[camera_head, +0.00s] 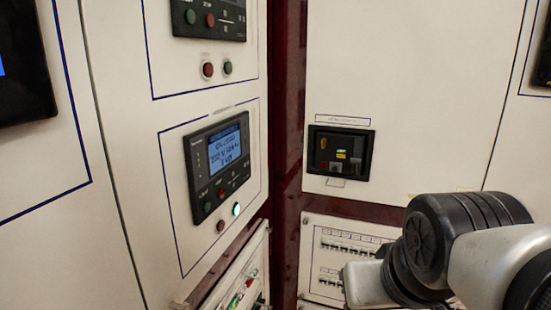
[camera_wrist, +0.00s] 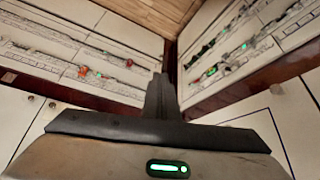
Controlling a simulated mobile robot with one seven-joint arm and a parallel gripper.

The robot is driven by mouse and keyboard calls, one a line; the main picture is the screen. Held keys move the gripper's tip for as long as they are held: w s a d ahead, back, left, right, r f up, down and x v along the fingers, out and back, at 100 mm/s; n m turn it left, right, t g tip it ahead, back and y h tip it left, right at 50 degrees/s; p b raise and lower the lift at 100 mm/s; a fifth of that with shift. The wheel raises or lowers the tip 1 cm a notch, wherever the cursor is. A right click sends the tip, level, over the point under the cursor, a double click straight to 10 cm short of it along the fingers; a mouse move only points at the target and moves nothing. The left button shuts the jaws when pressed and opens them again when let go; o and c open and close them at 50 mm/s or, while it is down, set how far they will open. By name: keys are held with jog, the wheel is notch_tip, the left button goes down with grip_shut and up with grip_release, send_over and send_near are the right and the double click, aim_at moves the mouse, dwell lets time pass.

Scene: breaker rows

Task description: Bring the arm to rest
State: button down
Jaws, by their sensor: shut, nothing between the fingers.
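My gripper (camera_wrist: 161,88) shows in the wrist view as dark fingers brought together, shut and empty, pointing away toward the corner between two breaker panels. The fingers appear apart from both panels, though the exact gap is hard to judge. In the head view my arm fills the lower right, in front of the right-hand cabinet; the fingers cannot be made out there.
A left breaker panel (camera_wrist: 75,55) and a right breaker panel (camera_wrist: 235,50) flank the gripper, with wooden floor (camera_wrist: 155,12) beyond. In the head view, a lit display unit (camera_head: 219,165) is on the left cabinet and a recessed black switch unit (camera_head: 341,153) on the right one.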

notch_tip(320, 180, up, 21)
jog(key=s+p, duration=0.1)
jog(key=p, duration=2)
jog(key=shift+s+f, duration=0.15)
jog(key=shift+s, duration=0.15)
jog(key=shift+a, duration=0.1)
jog(key=shift+s, duration=0.1)
